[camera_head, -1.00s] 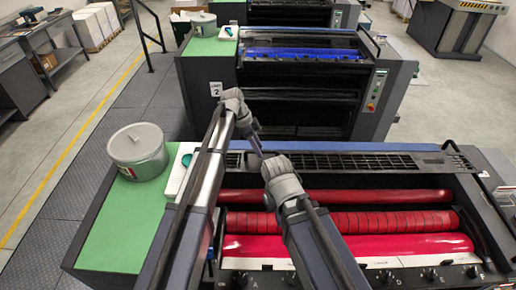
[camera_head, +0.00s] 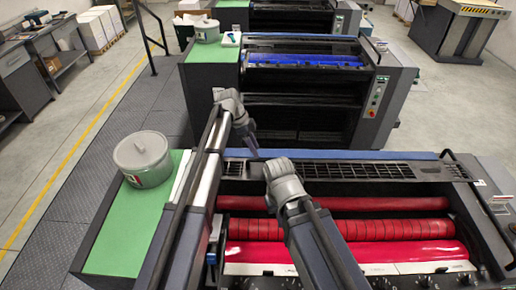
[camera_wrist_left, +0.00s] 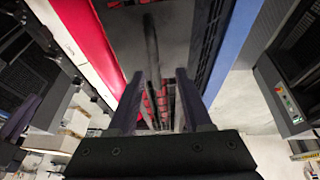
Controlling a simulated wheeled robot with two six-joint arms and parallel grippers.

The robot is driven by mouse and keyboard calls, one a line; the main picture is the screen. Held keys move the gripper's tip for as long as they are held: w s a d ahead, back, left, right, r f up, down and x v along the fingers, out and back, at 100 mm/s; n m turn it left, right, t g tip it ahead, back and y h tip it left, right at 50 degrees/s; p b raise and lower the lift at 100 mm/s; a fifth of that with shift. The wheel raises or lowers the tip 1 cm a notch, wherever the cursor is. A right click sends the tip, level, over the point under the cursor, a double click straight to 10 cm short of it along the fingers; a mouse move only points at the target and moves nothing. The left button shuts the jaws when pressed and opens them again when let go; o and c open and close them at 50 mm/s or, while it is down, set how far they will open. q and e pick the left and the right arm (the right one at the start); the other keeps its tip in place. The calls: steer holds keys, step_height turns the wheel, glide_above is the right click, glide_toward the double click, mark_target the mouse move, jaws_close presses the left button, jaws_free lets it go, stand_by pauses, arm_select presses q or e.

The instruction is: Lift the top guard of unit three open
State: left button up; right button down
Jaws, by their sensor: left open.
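The near unit, with red rollers (camera_head: 340,229), fills the front of the head view; I see no number on it. A dark slotted top panel (camera_head: 350,169), which looks like its guard, lies along the back above the rollers. My left gripper (camera_head: 254,148) is over the left end of this panel. In the left wrist view my left gripper (camera_wrist_left: 160,90) is open, with a dark bar (camera_wrist_left: 152,50) showing between its fingers; I cannot tell whether they touch it. My right gripper (camera_head: 272,163) is just right of and below the left; its fingers are hidden.
A grey can (camera_head: 142,160) stands on the near unit's green top (camera_head: 127,235) at the left. A second unit with blue rollers (camera_head: 305,61) stands behind, with a control panel (camera_head: 376,92). A dark walkway (camera_head: 90,170) runs along the left. A handrail (camera_head: 145,40) stands farther back.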

arm_select(q)
steer(key=p+v, duration=0.1)
steer(key=v, duration=0.1)
steer(key=shift+a+r+p, duration=0.15)
steer(key=shift+r+p, duration=0.15)
steer(key=shift+r, duration=0.1)
arm_select(e)
step_height(320, 180, up, 3)
steer(key=shift+f, duration=0.2)
